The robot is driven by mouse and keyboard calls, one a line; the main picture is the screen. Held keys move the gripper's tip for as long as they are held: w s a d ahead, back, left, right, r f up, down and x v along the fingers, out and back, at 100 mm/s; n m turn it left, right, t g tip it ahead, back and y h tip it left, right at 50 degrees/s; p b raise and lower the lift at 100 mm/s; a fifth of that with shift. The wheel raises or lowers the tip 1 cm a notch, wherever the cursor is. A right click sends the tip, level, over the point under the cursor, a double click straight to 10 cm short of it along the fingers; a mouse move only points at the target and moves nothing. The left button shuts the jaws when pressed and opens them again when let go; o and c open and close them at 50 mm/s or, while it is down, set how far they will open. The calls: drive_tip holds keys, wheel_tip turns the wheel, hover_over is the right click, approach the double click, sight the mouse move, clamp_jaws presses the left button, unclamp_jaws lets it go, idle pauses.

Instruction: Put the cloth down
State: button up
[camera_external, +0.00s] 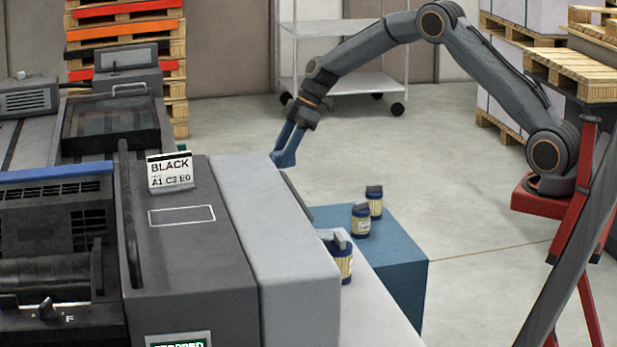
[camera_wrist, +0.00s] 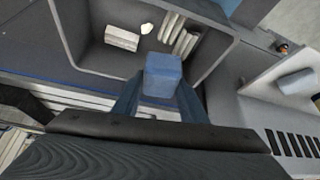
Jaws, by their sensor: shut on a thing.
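My gripper (camera_external: 285,150) points down behind the grey machine cover in the external view. In the wrist view my gripper (camera_wrist: 158,98) is shut on a small blue cloth (camera_wrist: 163,74), held between the fingertips. In the external view the cloth is hard to tell from the blue fingers. In the wrist view the cloth shows in front of the near rim of a grey open bin (camera_wrist: 85,72). Whether it touches the bin cannot be told.
The bin holds a pale block (camera_wrist: 122,38), a white lump (camera_wrist: 146,28) and several pale rolls (camera_wrist: 180,38). A pale pad (camera_wrist: 296,82) lies on a light surface at right. Jars (camera_external: 361,220) stand on a blue cabinet (camera_external: 385,250); another (camera_external: 342,262) is nearer. A "BLACK" sign (camera_external: 170,172) stands on the machine.

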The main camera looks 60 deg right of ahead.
drive_tip(key=s+a+r+n+p, duration=0.1)
drive_tip(key=s+a+r+p, duration=0.2)
drive_tip(key=a+r, duration=0.8)
drive_tip(key=s+a+r+n+g+p, duration=0.1)
drive_tip(key=s+a+r+p, duration=0.35)
drive_tip(key=a, duration=1.15)
drive_tip(key=s+a+r+n+p, duration=0.1)
drive_tip(key=a+r, duration=0.9)
drive_tip(key=a, duration=0.4)
drive_tip(key=shift+y, duration=0.4)
drive_tip(key=f+p, duration=0.2)
drive_tip(key=f, duration=0.3)
drive_tip(key=f+p, duration=0.1)
drive_tip(key=f, duration=0.4)
drive_tip(key=shift+s+d+f+p, duration=0.15)
drive_tip(key=shift+s+p, duration=0.05)
drive_tip(key=shift+p, duration=0.15)
drive_tip(key=o, duration=1)
